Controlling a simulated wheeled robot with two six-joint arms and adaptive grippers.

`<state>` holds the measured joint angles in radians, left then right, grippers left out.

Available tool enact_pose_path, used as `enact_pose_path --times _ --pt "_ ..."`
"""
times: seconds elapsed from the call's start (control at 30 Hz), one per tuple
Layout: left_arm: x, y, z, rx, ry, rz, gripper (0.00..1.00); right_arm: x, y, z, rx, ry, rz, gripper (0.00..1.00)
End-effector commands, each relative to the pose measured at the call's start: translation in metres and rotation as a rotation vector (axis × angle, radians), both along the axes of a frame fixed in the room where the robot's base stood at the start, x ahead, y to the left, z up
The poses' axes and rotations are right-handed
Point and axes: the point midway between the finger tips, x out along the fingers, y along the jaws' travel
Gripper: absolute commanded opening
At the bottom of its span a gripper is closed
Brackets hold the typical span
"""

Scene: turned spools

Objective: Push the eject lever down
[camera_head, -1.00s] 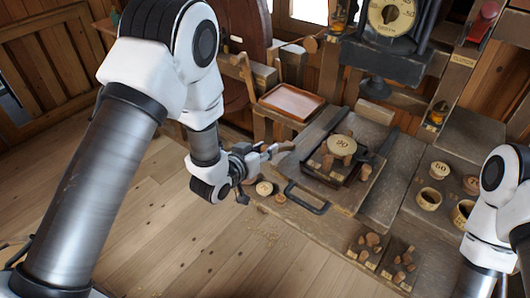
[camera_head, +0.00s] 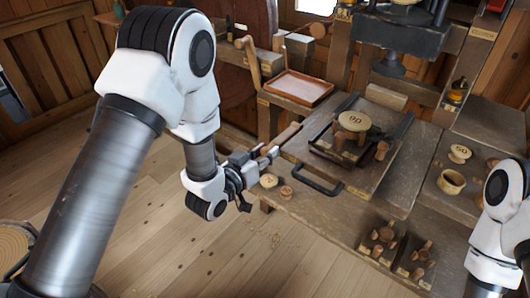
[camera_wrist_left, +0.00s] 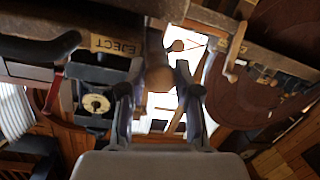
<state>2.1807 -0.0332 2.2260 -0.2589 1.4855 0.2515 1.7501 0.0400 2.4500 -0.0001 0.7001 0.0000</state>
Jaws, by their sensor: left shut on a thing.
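The eject lever shows as a wooden handle (camera_head: 286,135) at the bench's left front edge in the head view. In the left wrist view the wooden handle (camera_wrist_left: 157,62) stands by the EJECT label (camera_wrist_left: 115,46), its end between the fingers. My left gripper (camera_head: 264,160) is at the handle's near end and shut on it; its fingers also show in the wrist view (camera_wrist_left: 158,100). Part of the lever's mount is hidden in the head view. My right arm is at the right edge; its gripper is out of view.
A dark drawer handle (camera_head: 314,181) and two small round wooden pieces (camera_head: 269,181) are close to my left gripper. A round plate marked with a number (camera_head: 354,121) sits on the sliding board. An orange-brown tray (camera_head: 297,87) stands behind. Open floor lies left of the bench.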

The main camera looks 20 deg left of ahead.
Motion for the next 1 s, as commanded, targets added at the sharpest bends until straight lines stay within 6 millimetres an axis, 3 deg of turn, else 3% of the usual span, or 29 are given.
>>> enact_pose_path --times 0.37,0.4,0.43,0.77,1.0 --pt "-0.001 0.000 -0.004 0.002 0.010 0.001 0.00 0.000 0.000 -0.001 0.000 0.000 0.000 0.40" --pt "-0.001 0.000 -0.004 0.002 0.010 0.001 0.46 0.000 0.000 -0.001 0.000 0.000 0.000 0.40" --pt "-0.001 0.000 -0.004 0.002 0.009 0.001 0.57 0.000 0.000 -0.001 0.000 0.000 0.000 0.40" --pt "-0.002 0.001 -0.002 0.000 0.004 0.001 0.57 0.000 0.000 -0.001 0.000 0.000 0.000 0.40" --pt "-0.041 0.013 0.002 -0.002 0.011 0.003 0.57 0.000 0.000 -0.001 0.000 0.000 0.000 0.40"
